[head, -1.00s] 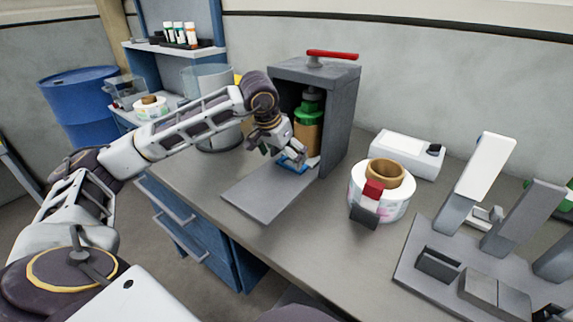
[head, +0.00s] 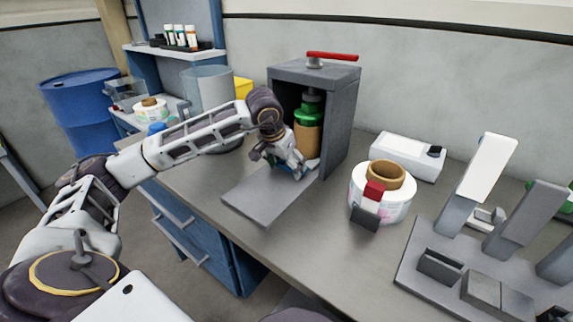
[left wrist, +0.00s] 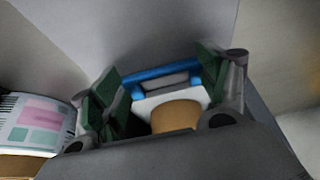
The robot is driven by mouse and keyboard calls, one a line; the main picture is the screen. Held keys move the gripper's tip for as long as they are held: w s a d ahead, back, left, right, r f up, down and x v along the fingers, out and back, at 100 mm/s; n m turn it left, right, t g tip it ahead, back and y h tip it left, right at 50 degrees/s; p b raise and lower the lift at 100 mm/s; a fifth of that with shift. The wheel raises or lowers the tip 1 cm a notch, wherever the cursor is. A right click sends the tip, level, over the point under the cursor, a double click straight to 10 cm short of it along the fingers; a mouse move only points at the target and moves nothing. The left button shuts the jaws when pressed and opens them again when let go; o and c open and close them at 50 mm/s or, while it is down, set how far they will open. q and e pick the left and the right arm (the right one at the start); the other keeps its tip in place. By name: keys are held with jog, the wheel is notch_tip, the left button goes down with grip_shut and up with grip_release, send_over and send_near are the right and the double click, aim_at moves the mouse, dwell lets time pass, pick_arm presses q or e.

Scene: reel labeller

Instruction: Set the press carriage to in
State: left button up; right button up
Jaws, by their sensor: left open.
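The press (head: 343,118) is a grey box with an open front and a red lever (head: 332,56) on top. A flat grey plate (head: 262,200) runs out from its front. The carriage, a white piece (left wrist: 182,98) with a blue bar handle (left wrist: 160,71), shows in the left wrist view at the press opening, with a tan round top (left wrist: 178,116) by it. A green and tan bottle-like form (head: 307,139) stands inside the press. My left gripper (head: 290,168) is open at the handle; its green-padded fingers (left wrist: 163,88) lie towards either end of the bar. My right gripper is not in view.
A label roll (head: 348,190) with a red and dark piece at its front stands right of the press. A white device (head: 408,157) sits behind it. A grey fixture (head: 470,270) fills the right front. A clear cylinder (head: 207,92) stands left of the press.

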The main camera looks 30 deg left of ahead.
pick_arm(q)
jog(key=shift+s+f, duration=0.1)
grip_shut()
dwell(0.3)
jog(key=shift+w+d, duration=0.1)
jog(key=shift+w, duration=0.35)
jog(key=c, duration=1.4)
grip_release()
jog(key=shift+w, duration=0.3)
jog(key=shift+c, duration=0.2)
jog(key=o, duration=0.7)
jog(key=shift+s, duration=0.15)
jog(key=o, duration=1.5)
jog(key=shift+w, duration=0.2)
jog(key=shift+s+r, duration=0.1)
jog(key=shift+r, duration=0.15)
